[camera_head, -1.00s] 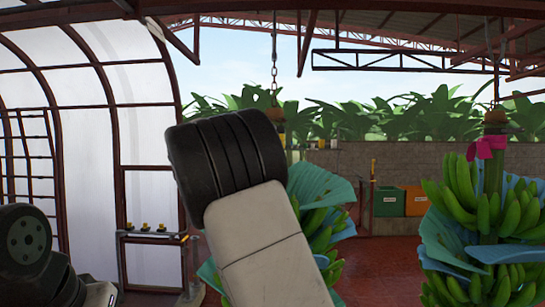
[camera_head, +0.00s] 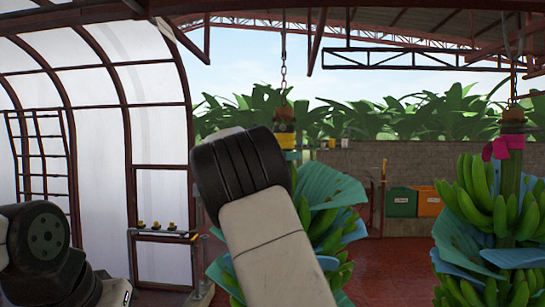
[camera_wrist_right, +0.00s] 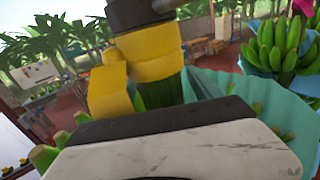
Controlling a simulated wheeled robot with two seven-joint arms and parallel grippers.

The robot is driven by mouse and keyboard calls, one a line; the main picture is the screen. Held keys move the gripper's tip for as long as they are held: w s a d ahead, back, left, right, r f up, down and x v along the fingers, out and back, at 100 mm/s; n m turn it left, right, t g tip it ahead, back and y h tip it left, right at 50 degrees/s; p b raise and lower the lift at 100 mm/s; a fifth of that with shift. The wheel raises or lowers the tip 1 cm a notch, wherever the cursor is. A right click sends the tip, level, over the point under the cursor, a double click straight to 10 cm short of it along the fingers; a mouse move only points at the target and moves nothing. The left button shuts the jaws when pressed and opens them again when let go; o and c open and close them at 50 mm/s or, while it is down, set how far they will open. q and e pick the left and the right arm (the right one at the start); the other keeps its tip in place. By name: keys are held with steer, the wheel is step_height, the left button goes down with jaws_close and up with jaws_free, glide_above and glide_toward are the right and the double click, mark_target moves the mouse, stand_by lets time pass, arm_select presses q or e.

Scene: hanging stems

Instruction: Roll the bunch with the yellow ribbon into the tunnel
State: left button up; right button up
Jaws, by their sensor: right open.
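The bunch with the yellow ribbon (camera_head: 284,139) hangs from a chain in the middle of the head view. Its green fruit and blue sheets (camera_head: 335,215) are partly hidden by my right arm. In the right wrist view the yellow ribbon (camera_wrist_right: 155,60) is wrapped around the stem, very close ahead of my right gripper (camera_wrist_right: 165,128). The gripper is open; its fingertips are not clearly visible and I cannot tell whether it touches the stem. The tunnel (camera_head: 155,120), with red arches and white panels, stands at the left. My left gripper is out of view.
Another bunch with a pink ribbon (camera_head: 503,147) hangs at the right, apart from the yellow one. A small rack (camera_head: 160,234) with yellow-topped items stands by the tunnel. Green (camera_head: 401,201) and orange (camera_head: 429,201) crates are by the back wall.

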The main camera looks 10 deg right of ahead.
jaws_close()
steer(key=shift+a, duration=0.15)
